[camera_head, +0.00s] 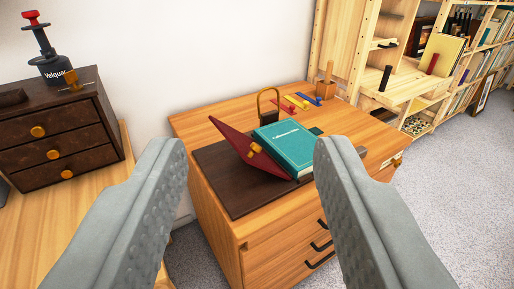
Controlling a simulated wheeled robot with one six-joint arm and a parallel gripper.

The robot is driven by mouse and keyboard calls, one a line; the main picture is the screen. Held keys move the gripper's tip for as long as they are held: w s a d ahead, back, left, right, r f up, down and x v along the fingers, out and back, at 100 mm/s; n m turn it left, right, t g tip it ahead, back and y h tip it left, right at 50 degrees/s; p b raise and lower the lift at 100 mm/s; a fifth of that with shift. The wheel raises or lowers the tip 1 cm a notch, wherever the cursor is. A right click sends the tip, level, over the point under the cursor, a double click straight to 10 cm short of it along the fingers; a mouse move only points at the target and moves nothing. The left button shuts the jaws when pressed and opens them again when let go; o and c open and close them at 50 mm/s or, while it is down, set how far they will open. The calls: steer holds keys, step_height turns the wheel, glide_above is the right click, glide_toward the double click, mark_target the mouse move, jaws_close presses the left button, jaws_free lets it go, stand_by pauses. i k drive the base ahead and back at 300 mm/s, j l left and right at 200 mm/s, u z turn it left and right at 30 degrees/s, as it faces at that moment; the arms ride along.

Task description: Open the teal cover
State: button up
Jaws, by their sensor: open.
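A teal book with a closed cover (286,146) lies on the wooden cabinet, with small pale lettering on its face. A dark red panel (247,149) with a small yellow piece stands tilted at its left side; I cannot tell how the two join. Both are over a dark brown board (232,183). My gripper (252,150) is open, its two grey fingers spread wide in the foreground. The book shows between the fingers but lies farther away, and nothing is held.
The wooden cabinet (262,235) also bears a padlock-like loop (268,100) and small coloured pieces (298,101) behind the book. A dark drawer chest (60,130) with a black bottle (54,65) stands left. Shelves (400,90) fill the right; carpet (450,200) is clear.

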mark_target(294, 143)
steer(key=u, duration=0.25)
steer(key=i+l+u, duration=0.1)
steer(key=l+u, duration=0.9)
steer(key=l, duration=0.95)
steer(key=l+u, duration=0.15)
steer(key=l, duration=0.85)
steer(key=k+l+u, duration=0.1)
steer(key=l, duration=0.95)
